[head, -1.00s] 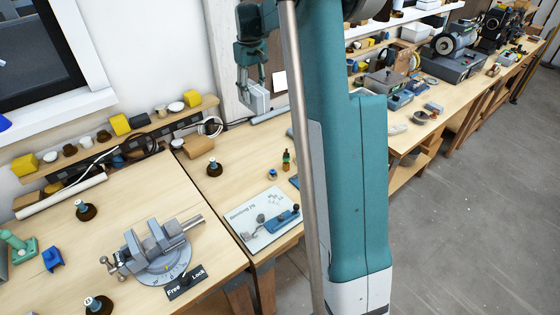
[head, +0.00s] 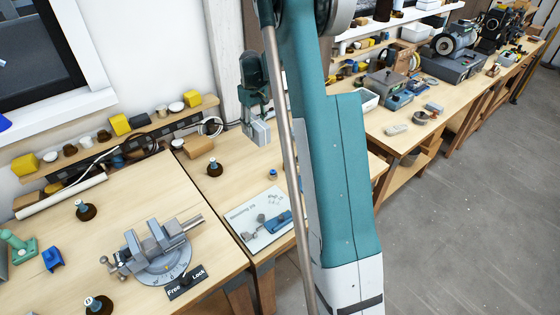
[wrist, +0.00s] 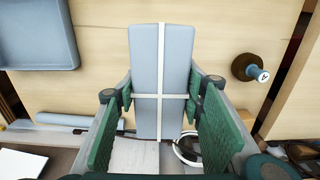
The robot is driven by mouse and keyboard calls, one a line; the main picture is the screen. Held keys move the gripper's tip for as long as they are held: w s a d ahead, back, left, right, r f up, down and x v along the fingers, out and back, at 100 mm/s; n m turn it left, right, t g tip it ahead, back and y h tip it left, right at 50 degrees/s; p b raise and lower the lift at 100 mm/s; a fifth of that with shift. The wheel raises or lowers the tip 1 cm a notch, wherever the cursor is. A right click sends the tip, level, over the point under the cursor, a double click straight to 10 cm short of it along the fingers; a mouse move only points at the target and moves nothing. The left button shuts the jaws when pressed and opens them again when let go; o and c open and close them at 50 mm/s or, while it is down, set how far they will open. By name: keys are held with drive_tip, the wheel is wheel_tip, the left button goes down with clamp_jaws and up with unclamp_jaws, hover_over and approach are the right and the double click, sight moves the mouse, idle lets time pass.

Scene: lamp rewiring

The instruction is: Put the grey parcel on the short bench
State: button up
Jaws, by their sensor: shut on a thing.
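The grey parcel (wrist: 147,75) is a pale grey block with crossed white straps. My gripper (wrist: 160,100) is shut on it, with a green finger pad on each side. In the head view, my gripper (head: 256,108) points down with the parcel (head: 259,132) over the back part of the middle bench (head: 232,180), which may be the short bench. I cannot tell whether the parcel's underside touches the bench top. My arm hides part of this bench.
A brown block (head: 199,147) and a jig board (head: 258,222) are on the same bench. The left bench carries a vise (head: 160,250).

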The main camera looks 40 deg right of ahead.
hover_over(258, 154)
drive_tip(key=shift+w+f, duration=0.15)
drive_tip(key=shift+f, duration=2.95)
drive_tip(key=shift+f, duration=0.1)
drive_tip(key=shift+f, duration=1.75)
drive_tip(key=shift+f, duration=0.15)
drive_tip(key=o, duration=0.6)
drive_tip(key=shift+f, duration=0.1)
drive_tip(key=o, duration=0.5)
drive_tip(key=shift+c, duration=0.2)
drive_tip(key=shift+r, duration=0.2)
